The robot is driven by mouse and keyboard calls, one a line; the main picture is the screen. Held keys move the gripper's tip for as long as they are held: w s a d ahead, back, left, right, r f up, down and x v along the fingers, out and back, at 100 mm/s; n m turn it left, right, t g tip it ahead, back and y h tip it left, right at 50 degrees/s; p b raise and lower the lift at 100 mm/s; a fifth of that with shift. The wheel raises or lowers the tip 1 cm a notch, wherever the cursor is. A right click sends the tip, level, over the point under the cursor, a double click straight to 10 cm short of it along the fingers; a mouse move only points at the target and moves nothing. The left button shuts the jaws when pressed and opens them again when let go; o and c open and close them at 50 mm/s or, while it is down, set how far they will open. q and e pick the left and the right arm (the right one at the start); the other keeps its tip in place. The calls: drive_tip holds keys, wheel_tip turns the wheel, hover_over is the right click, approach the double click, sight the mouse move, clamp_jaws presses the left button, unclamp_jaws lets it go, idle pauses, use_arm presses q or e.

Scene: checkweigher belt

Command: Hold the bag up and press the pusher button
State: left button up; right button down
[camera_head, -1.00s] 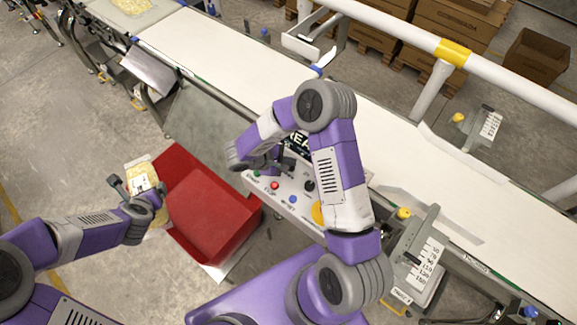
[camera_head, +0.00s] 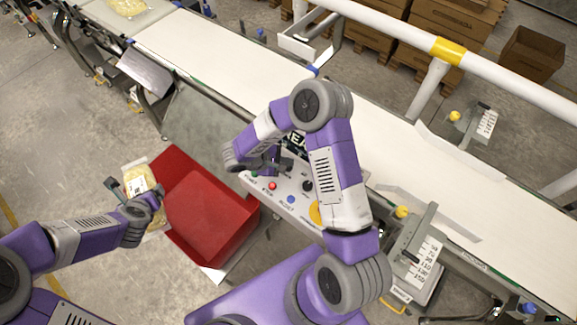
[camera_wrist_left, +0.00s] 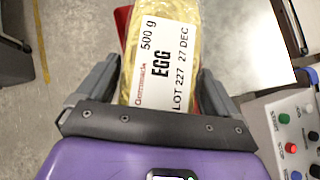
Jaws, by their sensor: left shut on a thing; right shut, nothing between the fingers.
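My left gripper (camera_head: 138,196) is shut on a clear bag of yellow contents (camera_head: 135,178), left of the red bin. In the left wrist view the bag (camera_wrist_left: 166,60) is between the fingers, its white label reading "EGG 500 g, LOT 227, 27 DEC". My right gripper (camera_head: 272,162) is shut and empty over the far-left part of the control panel (camera_head: 268,198). The panel has a red button (camera_head: 273,185), a blue button (camera_head: 291,199) and a black knob (camera_head: 307,186). The wrist view shows a green button (camera_wrist_left: 284,118). I cannot tell which button the right fingertips touch, if any.
The red bin (camera_head: 215,215) stands open between the bag and the panel. The white conveyor belt (camera_head: 225,70) runs behind the panel, with another bag (camera_head: 128,7) at its far-left end. A large yellow button (camera_head: 315,212) is partly behind my right arm.

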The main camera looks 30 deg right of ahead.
use_arm(q)
drive_tip(key=shift+f, duration=0.1)
use_arm(e)
drive_tip(key=shift+f, duration=0.1)
idle(0.4)
use_arm(q)
drive_tip(key=shift+f+b, duration=0.5)
drive_tip(key=shift+b, duration=0.15)
use_arm(e)
drive_tip(key=shift+f, duration=0.35)
use_arm(q)
drive_tip(key=shift+f+b, duration=0.6)
drive_tip(key=shift+b, duration=0.05)
use_arm(e)
drive_tip(key=shift+f, duration=0.5)
use_arm(q)
drive_tip(key=shift+r, duration=0.1)
use_arm(e)
drive_tip(key=shift+r, duration=0.15)
use_arm(q)
drive_tip(key=shift+r+p, duration=0.3)
drive_tip(key=shift+p, duration=0.15)
use_arm(e)
drive_tip(key=shift+r, duration=0.8)
use_arm(q)
drive_tip(key=shift+r+p, duration=1.35)
use_arm(e)
drive_tip(key=shift+r, duration=2.5)
